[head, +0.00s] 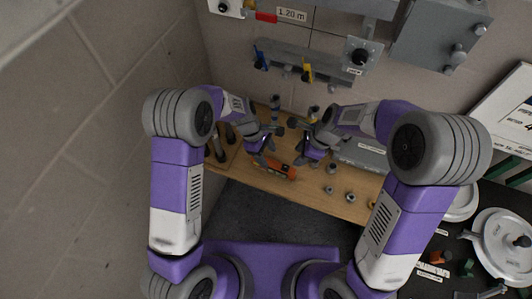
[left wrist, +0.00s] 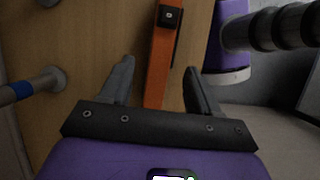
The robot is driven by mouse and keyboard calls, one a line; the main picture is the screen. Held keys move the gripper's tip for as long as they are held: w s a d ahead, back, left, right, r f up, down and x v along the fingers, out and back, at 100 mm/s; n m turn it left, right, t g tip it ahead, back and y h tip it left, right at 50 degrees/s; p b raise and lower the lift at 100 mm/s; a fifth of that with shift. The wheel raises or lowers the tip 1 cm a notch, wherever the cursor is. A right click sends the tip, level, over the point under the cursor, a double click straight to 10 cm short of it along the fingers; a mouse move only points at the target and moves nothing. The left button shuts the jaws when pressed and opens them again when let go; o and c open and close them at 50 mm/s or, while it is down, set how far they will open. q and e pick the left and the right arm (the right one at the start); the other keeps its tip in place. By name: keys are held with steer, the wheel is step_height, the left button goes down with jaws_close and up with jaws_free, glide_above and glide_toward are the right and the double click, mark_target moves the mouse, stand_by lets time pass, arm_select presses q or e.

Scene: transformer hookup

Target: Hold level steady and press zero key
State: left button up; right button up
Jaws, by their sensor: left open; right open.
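The level is an orange bar (head: 275,167) lying on the wooden bench in the head view. In the left wrist view the orange level (left wrist: 158,70) runs between my left gripper's two fingers, with a dark square key (left wrist: 168,16) bearing a pale mark at its far end. My left gripper (left wrist: 160,85) is open, its fingers apart on either side of the level with gaps showing. In the head view my left gripper (head: 262,152) is over the level's left part. My right gripper (head: 308,155) is open just right of the level; its fingertips are small in view.
The wooden bench (head: 335,203) carries several small round fittings (head: 351,197) at right and a grey labelled tray (head: 362,155). Dark-handled tools stand at the left. Grey brackets with coloured clips (head: 307,72) hang on the wall behind. A dark table with white discs (head: 505,235) is at right.

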mark_target(272, 163)
arm_select(q)
steer(key=x, duration=0.7)
